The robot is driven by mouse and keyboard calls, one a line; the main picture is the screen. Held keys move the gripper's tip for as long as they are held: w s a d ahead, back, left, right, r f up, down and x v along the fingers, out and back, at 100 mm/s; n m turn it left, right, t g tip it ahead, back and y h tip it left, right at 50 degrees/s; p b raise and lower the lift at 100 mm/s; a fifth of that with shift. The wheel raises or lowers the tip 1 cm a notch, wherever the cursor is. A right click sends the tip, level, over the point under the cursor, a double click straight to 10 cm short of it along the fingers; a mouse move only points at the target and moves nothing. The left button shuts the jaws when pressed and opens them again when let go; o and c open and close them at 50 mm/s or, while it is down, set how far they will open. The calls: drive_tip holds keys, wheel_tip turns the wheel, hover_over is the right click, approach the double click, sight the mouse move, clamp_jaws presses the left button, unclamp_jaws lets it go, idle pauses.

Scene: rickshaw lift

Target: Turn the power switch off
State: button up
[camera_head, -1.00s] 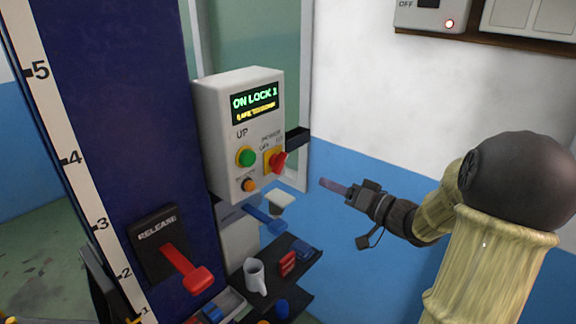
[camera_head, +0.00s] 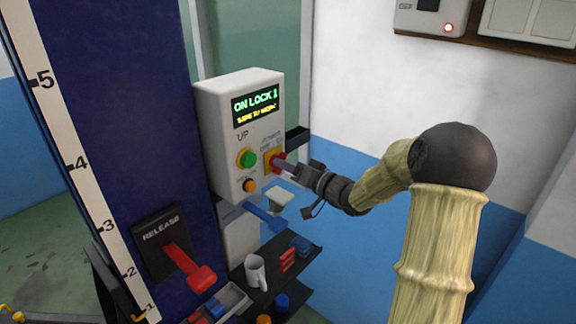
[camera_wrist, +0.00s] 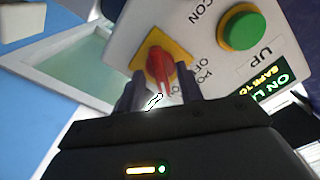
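The power switch (camera_wrist: 158,66) is a red rotary knob on a yellow plate, low on the right of the white control box (camera_head: 213,125). In the head view it also shows (camera_head: 278,161), partly covered by my gripper (camera_head: 287,165). In the wrist view my gripper (camera_wrist: 161,95) is open, with one dark finger on each side of the knob's pointed end. I cannot tell whether the fingers touch the knob. The label by the knob is partly hidden. The display (camera_head: 256,105) reads "ON LOCK 1" in green with a yellow line under it.
A green UP button (camera_head: 247,158) and an orange button (camera_head: 250,185) sit left of the switch. A red RELEASE lever (camera_head: 190,267) is on the blue post. Below the box are a blue lever (camera_head: 265,218) and a shelf with a white mug (camera_head: 255,271).

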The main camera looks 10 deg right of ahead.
clamp_jaws()
drive_tip(key=shift+f+n+b, duration=0.1)
drive_tip(key=shift+n+b, duration=0.35)
drive_tip(key=shift+n, duration=0.05)
drive_tip(key=shift+n+b, duration=6.75)
drive_tip(key=shift+n, duration=0.75)
